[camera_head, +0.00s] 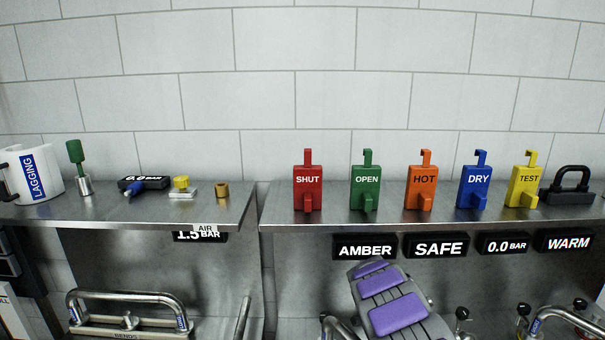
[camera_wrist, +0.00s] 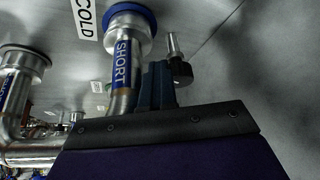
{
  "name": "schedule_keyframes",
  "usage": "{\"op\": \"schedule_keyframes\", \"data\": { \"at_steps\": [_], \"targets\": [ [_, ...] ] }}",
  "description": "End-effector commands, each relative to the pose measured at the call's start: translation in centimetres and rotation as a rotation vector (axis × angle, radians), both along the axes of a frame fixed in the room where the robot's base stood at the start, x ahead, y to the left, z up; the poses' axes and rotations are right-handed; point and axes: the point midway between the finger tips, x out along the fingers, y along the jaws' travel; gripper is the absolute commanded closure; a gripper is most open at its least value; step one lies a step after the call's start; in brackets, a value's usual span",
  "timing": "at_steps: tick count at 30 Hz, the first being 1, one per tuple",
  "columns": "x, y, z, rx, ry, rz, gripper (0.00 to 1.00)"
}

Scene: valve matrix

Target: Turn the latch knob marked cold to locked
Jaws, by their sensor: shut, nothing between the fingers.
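In the wrist view, a white COLD label (camera_wrist: 86,18) shows at the top left on the grey panel. A small knob with a silver stem and a dark round body (camera_wrist: 181,70) sticks out right of the SHORT pipe. I cannot read its setting, nor tell for certain that the label belongs to it. My gripper (camera_wrist: 158,72) shows as dark blue fingers, shut and empty, just left of the knob; I cannot tell whether they touch it. In the head view my purple and grey arm reaches down at the bottom, and the gripper is hidden.
A metal pipe marked SHORT (camera_wrist: 122,65) with a blue collar stands close left of my fingers. Another pipe (camera_wrist: 22,100) lies further left. In the head view, coloured tags, including a red SHUT tag (camera_head: 307,188), stand on the steel shelf (camera_head: 400,217) above. The panel right of the knob is clear.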

Motion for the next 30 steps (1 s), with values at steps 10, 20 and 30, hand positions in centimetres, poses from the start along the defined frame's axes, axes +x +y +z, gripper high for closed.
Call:
{"op": "schedule_keyframes", "data": {
  "at_steps": [10, 20, 30],
  "targets": [
    [0.31, 0.32, 0.06, -0.002, -0.006, 0.005, 1.00],
    [0.40, 0.51, 0.03, -0.002, -0.005, 0.004, 1.00],
    [0.68, 0.78, 0.05, -0.002, -0.006, 0.005, 1.00]
  ]
}}
